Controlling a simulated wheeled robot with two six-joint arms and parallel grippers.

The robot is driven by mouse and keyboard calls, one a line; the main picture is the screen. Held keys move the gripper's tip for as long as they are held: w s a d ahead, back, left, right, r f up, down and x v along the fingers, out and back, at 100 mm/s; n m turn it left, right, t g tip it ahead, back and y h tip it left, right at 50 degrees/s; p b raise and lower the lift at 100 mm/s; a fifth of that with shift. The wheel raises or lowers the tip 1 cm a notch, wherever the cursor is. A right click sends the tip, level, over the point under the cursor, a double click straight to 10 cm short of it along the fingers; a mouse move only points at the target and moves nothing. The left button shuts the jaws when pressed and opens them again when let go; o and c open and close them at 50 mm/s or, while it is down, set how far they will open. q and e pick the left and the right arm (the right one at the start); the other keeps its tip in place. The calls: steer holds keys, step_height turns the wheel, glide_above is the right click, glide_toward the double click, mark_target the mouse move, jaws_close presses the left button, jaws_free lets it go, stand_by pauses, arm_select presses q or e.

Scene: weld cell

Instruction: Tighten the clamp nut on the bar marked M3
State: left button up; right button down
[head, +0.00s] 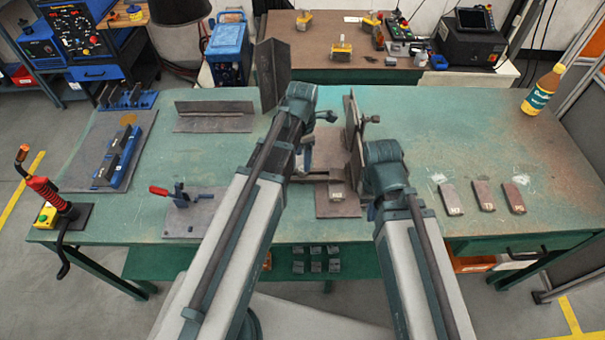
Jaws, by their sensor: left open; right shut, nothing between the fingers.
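A bar with a small pale tag (337,191), too small to read surely, lies on a brown plate (338,210) between my arms at mid-table. A dark upright plate (353,135) stands behind it, with a small round-headed screw part (372,119) beside it. I cannot tell which part is the clamp nut. My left gripper (303,164) is open, left of the tagged bar, partly covered by its own arm. My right gripper (373,211) is shut and empty, right of the bar. Its fingertips are mostly hidden by its wrist.
Three tagged bars (486,196) lie apart at right on the green table (440,130). A yellow bottle (542,90) stands at the far right. A red-handled clamp (170,193), angle plates (215,115) and a torch stand (60,213) occupy the left.

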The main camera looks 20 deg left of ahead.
mark_target(302, 167)
arm_select(q)
step_height(302, 167, down, 5)
steer(key=b, duration=0.4)
steer(key=shift+f, duration=0.1)
arm_select(e)
step_height(302, 167, down, 5)
steer(key=shift+f, duration=0.15)
arm_select(q)
jaws_close()
